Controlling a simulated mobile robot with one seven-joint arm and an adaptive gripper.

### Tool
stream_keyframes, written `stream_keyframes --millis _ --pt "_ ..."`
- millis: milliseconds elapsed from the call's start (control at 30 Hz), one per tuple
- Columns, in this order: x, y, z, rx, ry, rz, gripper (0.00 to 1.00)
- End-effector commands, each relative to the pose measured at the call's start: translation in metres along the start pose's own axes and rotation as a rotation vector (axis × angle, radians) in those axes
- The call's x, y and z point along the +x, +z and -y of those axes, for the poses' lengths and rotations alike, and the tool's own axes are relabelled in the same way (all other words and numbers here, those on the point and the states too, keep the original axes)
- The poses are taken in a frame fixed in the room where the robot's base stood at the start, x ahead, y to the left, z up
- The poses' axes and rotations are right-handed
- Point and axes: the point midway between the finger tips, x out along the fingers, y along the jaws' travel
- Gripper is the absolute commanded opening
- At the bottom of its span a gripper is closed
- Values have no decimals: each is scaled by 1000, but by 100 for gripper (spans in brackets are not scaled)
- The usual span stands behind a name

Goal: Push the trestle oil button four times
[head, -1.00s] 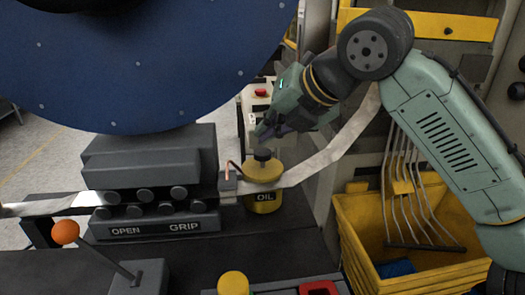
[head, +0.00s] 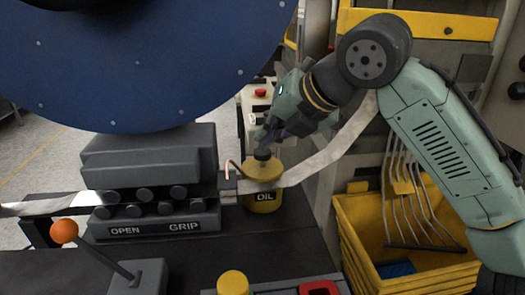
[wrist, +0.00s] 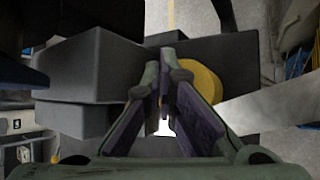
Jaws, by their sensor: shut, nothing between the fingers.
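The yellow oil can (head: 264,200), labelled OIL, stands upright on the dark bench just right of the grey roller block. Its black button (head: 262,154) sits on top, with a thin spout at the left. My gripper (head: 262,142) is shut and empty, pointing down with its fingertips right at the button; I cannot tell whether they press it. In the wrist view, the shut fingertips (wrist: 172,58) lie over the left part of the yellow can (wrist: 205,78) and hide the button.
A metal strip (head: 325,158) passes by the can and through the roller block (head: 150,165). A large blue disc (head: 140,60) hangs at the upper left. An orange-knobbed lever (head: 64,231) stands front left. A yellow crate (head: 365,235) is at the right.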

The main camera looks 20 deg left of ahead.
Motion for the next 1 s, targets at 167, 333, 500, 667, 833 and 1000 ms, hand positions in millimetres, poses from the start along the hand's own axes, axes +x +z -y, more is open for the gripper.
stream_keyframes --millis 167,333,500,667,833,1000 --pt "2 -2 1 0 0 0 0" --pt "3 -3 2 0 1 0 0" --pt "5 -4 3 0 1 -1 0" --pt "6 -5 4 0 0 -1 0" --pt "8 -6 5 0 0 -1 0" --pt "9 -7 6 0 0 -1 0"
